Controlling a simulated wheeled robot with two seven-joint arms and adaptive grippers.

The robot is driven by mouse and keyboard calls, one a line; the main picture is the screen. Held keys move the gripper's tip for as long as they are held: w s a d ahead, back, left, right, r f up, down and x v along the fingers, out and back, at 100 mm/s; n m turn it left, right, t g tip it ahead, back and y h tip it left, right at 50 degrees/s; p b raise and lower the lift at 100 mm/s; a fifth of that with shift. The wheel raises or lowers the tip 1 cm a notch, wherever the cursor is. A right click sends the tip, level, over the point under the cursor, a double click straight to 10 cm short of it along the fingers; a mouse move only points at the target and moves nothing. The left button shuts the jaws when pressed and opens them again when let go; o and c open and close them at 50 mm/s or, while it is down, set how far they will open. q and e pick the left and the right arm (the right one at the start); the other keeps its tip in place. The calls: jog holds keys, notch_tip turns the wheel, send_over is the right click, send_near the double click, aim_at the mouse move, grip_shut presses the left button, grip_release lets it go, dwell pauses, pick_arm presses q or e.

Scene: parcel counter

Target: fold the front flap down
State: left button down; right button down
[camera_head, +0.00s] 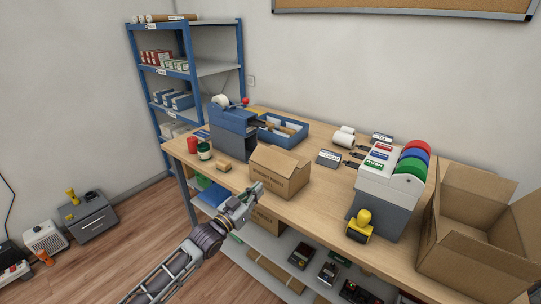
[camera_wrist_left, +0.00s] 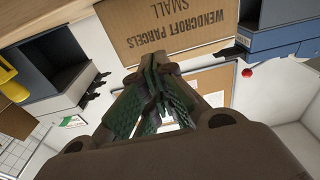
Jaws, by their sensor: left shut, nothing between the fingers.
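A small brown cardboard box (camera_head: 272,177) stands on the counter near its front edge. Its printed side reads "WENDCROFT PARCELS SMALL", upside down in the left wrist view (camera_wrist_left: 175,30). In the left wrist view, the fingers (camera_wrist_left: 150,88) are shut together and empty, just off the printed face; contact cannot be told. My right gripper is not in view.
A larger open carton (camera_head: 465,262) with raised flaps stands at the right end of the counter (camera_head: 325,206). A blue-grey machine (camera_head: 233,132) and blue tray (camera_head: 283,131) are behind the small box.

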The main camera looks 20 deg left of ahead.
pick_arm(q)
jog(key=w+a+r+m+t+h, duration=0.1)
jog(key=a+r+t+h, duration=0.1)
jog(key=r, duration=0.5)
jog(key=shift+w+a+t+h, duration=0.2)
jog(key=shift+a+t+h, duration=0.25)
jog(key=shift+a, duration=0.25)
jog(key=shift+w, duration=0.1)
notch_tip(320, 180, up, 4)
jog(key=p, duration=0.1)
send_over(271, 164)
jog(key=s+a, duration=0.1)
jog(key=s, duration=0.1)
jog(key=shift+w+d+f, duration=0.25)
jog(key=shift+w+f, duration=0.25)
jog(key=shift+f, duration=0.35)
jog(key=shift+w+d+f, duration=0.2)
jog(key=shift+w+f, duration=0.3)
jog(key=shift+f, duration=0.3)
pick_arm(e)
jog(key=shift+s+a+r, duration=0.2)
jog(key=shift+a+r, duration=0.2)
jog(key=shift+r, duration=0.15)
